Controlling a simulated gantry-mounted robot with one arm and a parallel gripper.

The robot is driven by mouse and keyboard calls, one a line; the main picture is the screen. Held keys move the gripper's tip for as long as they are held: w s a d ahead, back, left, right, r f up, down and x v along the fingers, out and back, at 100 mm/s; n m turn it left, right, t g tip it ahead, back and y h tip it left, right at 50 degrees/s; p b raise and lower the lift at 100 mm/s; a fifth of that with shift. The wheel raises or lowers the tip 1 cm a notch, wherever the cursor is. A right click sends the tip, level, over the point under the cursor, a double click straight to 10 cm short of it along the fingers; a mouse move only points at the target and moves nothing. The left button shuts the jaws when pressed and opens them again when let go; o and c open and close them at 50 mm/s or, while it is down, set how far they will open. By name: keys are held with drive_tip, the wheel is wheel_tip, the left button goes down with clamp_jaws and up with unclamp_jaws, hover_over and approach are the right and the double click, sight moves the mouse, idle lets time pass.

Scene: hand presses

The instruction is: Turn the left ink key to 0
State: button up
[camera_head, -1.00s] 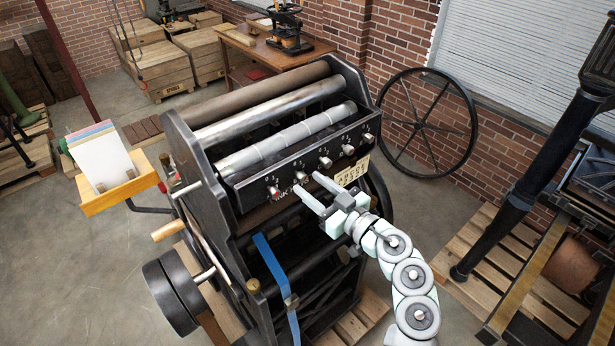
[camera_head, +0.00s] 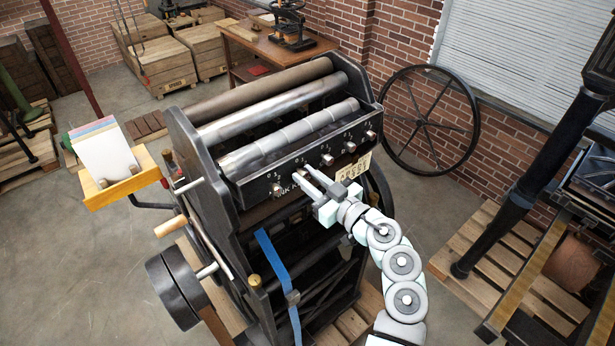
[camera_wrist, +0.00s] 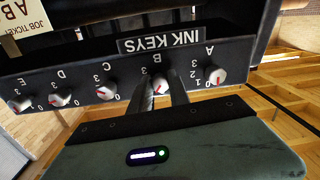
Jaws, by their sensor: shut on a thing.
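A row of several round ink keys with red marks sits on the dark front panel of the press. The leftmost key, A (camera_head: 277,189), is free; it shows at the right of the wrist view (camera_wrist: 218,75), where the lettering is upside down. My gripper (camera_head: 303,173) is at the second key from the left, B. In the wrist view its fingers (camera_wrist: 158,92) are close together and shut on key B (camera_wrist: 158,82). The fingers hide part of key B, so its exact setting is unclear. Keys C (camera_wrist: 106,91), D and E are untouched.
The press rollers (camera_head: 290,133) lie behind the panel. A job ticket card (camera_head: 353,168) hangs below the panel at the right. A blue strap (camera_head: 275,262) hangs below the keys.

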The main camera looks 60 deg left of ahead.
clamp_jaws()
drive_tip(key=shift+n, duration=1.3)
drive_tip(key=shift+n+b, duration=0.85)
drive_tip(key=shift+n, duration=1.75)
drive_tip(key=o, duration=0.8)
unclamp_jaws()
